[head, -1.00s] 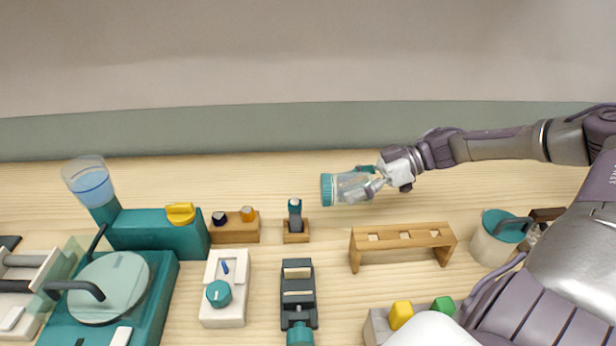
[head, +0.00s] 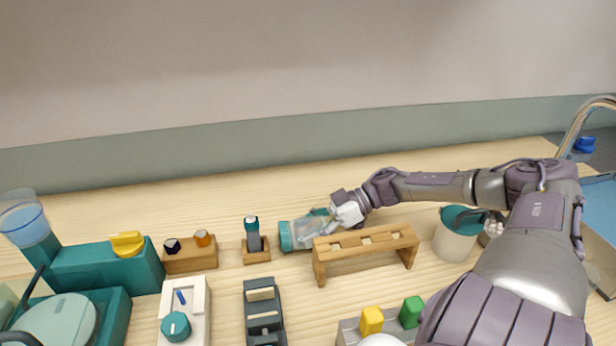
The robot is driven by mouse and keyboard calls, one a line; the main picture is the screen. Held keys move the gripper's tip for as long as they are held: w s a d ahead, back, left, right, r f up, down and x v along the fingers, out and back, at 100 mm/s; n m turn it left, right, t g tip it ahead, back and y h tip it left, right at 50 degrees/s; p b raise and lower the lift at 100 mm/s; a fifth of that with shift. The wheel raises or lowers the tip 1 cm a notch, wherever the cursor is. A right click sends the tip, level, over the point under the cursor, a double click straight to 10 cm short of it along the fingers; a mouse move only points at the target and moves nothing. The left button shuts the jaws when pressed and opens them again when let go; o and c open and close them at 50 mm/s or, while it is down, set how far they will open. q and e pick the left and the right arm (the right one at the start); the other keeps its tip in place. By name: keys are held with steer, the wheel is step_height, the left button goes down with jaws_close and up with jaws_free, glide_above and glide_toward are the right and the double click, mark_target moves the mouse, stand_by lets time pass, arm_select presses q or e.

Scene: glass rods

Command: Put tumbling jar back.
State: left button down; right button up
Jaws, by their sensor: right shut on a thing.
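The tumbling jar (head: 297,233) is a clear jar with a teal lid, lying on its side with the lid to the left. My right gripper (head: 322,222) is shut on the jar from its right end, and the fingers cover part of the glass. The jar is behind the left part of a wooden rack (head: 366,242) with square holes, which hides some of its lower side. I cannot tell whether the jar touches the table. My left gripper is not in view.
A small teal-and-grey tool in a wooden stand (head: 256,256) is close left of the jar. A lidded pot (head: 457,236) stands right of the rack, near my arm. A teal machine (head: 105,266) is at left. The table behind the jar is clear.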

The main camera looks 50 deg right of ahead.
steer(key=shift+f, duration=0.2)
steer(key=o, duration=1.4)
steer(key=shift+o, duration=0.2)
steer(key=shift+r, duration=0.15)
